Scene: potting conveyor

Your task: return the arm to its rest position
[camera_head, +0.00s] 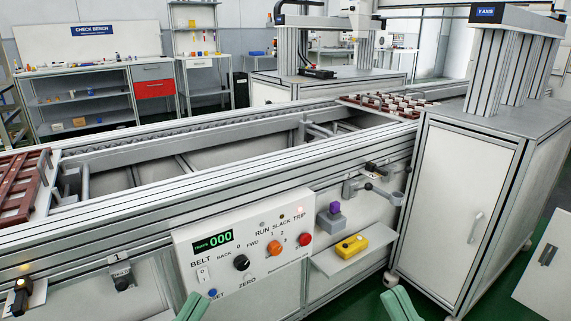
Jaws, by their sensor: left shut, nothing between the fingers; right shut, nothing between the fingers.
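My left gripper (190,307) shows as a pale green tip at the bottom edge, in front of the control panel. It is shut and empty. The rest of both arms is below the frame.
The control panel (223,275) reads 000, with knobs and buttons. A yellow box (351,246) sits on a small shelf; a purple-topped switch (335,210) is above it. The white cabinet (457,220) stands right. Brown trays lie at the conveyor's left (42,180) and far end (385,101).

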